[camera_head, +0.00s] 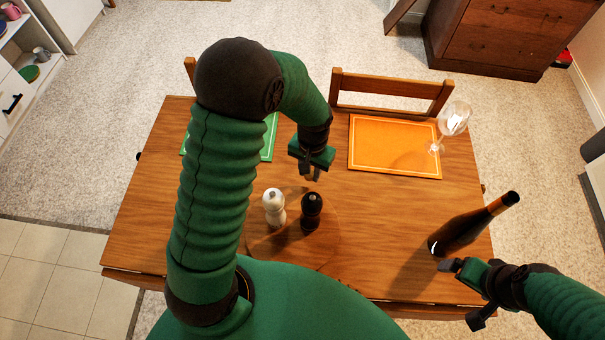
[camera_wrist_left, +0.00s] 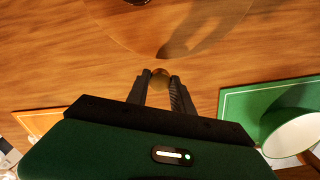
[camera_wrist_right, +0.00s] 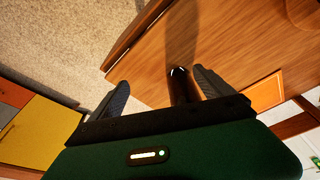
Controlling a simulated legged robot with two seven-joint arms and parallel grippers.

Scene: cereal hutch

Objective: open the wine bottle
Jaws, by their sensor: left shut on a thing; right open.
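The dark wine bottle (camera_head: 458,235) stands at the right side of the table, with an orange-brown neck and a dark top. My right gripper (camera_head: 463,292) is open near the bottle's lower part. In the right wrist view the dark bottle (camera_wrist_right: 178,88) shows between the spread fingers, nearer the right one; whether they touch is unclear. My left gripper (camera_head: 312,172) is over the middle of the table, away from the bottle. In the left wrist view its fingers are shut on a small round brown thing (camera_wrist_left: 160,77), perhaps a cork.
A white shaker (camera_head: 274,206) and a dark shaker (camera_head: 311,210) stand on a round wooden board (camera_head: 265,245). An orange placemat (camera_head: 385,145) and a wine glass (camera_head: 453,122) are at the back right. A green placemat (camera_head: 268,140) is partly behind my left arm. Chairs stand behind the table.

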